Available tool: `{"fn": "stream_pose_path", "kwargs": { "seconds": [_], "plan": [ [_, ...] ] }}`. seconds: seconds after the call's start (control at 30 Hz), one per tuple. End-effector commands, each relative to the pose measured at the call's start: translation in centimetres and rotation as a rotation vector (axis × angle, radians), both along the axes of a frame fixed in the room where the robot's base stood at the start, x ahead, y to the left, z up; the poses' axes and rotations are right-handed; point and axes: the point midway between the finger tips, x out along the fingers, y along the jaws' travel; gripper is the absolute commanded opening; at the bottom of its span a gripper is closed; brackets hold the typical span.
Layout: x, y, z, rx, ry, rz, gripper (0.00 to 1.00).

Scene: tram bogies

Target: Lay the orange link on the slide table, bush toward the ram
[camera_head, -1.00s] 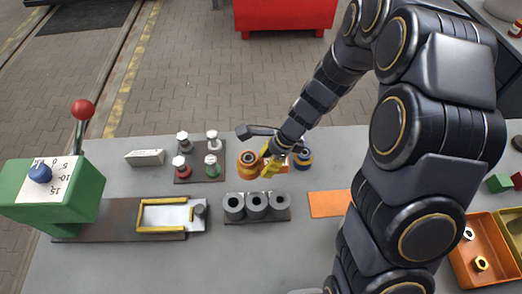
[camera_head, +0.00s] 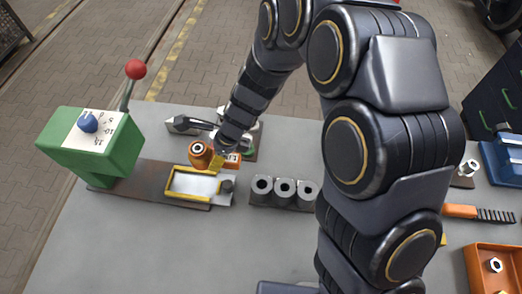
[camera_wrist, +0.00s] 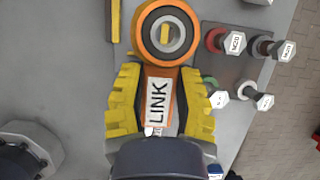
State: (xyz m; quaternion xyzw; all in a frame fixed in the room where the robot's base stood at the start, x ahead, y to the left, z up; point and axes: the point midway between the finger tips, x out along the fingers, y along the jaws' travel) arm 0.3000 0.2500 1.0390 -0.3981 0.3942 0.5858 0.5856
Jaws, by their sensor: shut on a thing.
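My gripper (camera_head: 219,160) is shut on the orange link (camera_head: 200,153), its yellow fingers on both sides of the link's labelled body. In the wrist view my gripper (camera_wrist: 160,104) grips the link (camera_wrist: 139,27), whose ring end with a grey bush points away from the palm. In the head view the bush end points left, toward the green press (camera_head: 113,145). The slide table (camera_head: 193,184) is a pale plate with a yellow border. The link shows over its back edge, seemingly above it; the gap is unclear. No separate ram is clearly visible.
A block with several grey sleeves (camera_head: 284,193) stands right of the slide table. The bench front (camera_head: 150,250) is clear.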

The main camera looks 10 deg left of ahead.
Motion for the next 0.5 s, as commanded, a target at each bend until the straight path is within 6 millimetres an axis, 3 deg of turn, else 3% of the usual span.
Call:
{"fn": "stream_pose_path", "kwargs": {
  "seconds": [0.03,0.2,0.5],
  "plan": [
    [-0.7,1.7,-0.1,0.004,-0.001,0.009,0.0],
    [-2.3,5.1,-0.4,0.01,0.003,0.002,0.0],
    [-3.0,6.5,-0.5,0.014,0.005,-0.004,0.0]
  ]
}}
